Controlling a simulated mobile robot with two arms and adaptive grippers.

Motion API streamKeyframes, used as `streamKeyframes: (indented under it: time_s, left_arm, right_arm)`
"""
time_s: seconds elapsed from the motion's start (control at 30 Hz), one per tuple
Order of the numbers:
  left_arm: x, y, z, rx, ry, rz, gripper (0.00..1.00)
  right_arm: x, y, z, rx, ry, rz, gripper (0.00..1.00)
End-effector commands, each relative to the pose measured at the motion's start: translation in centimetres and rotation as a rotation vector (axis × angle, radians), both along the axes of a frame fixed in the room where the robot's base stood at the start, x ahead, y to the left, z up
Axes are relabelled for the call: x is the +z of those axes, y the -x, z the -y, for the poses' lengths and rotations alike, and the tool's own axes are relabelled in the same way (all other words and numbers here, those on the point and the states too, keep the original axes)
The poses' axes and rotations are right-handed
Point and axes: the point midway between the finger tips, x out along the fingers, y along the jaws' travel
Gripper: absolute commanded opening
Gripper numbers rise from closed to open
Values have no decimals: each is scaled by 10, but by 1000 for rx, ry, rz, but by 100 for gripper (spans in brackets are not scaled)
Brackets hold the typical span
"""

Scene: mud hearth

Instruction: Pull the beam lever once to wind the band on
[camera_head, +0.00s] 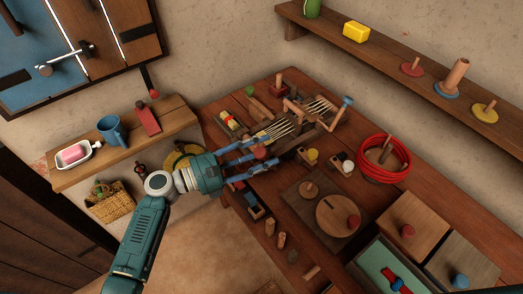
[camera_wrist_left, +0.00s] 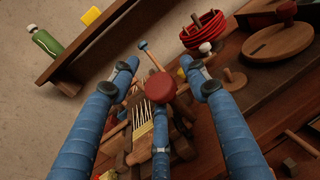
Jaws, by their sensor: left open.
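A small wooden band loom (camera_head: 308,122) with pale tines (camera_head: 280,128) stands on the workbench; it also shows in the left wrist view (camera_wrist_left: 138,138). A wooden rod with a blue knob (camera_head: 347,101) rises at its far right end; the knob shows in the wrist view too (camera_wrist_left: 142,45). I cannot tell which is the beam lever. My left gripper (camera_head: 272,152) is open at the loom's near left side, its fingers spread around the red knob without visible grip. My right gripper is out of view.
Small blocks and pegs sit close to my fingers. A wall shelf (camera_head: 400,70) runs behind; a side ledge (camera_head: 120,150) holds a blue mug (camera_head: 111,131).

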Motion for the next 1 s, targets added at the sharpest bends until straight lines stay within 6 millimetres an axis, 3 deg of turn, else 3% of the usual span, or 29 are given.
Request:
streamKeyframes:
  time_s: [0.1,0.33,0.67,1.0]
  left_arm:
    - [0,0,0,0,0,0,46]
    - [0,1,0,-2,1,0,0]
    - [5,0,4,-6,-15,-14,0]
    - [15,-14,25,-8,-95,-82,0]
  right_arm:
    - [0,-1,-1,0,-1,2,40]
    - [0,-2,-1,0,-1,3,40]
    - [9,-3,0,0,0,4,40]
    - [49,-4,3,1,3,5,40]
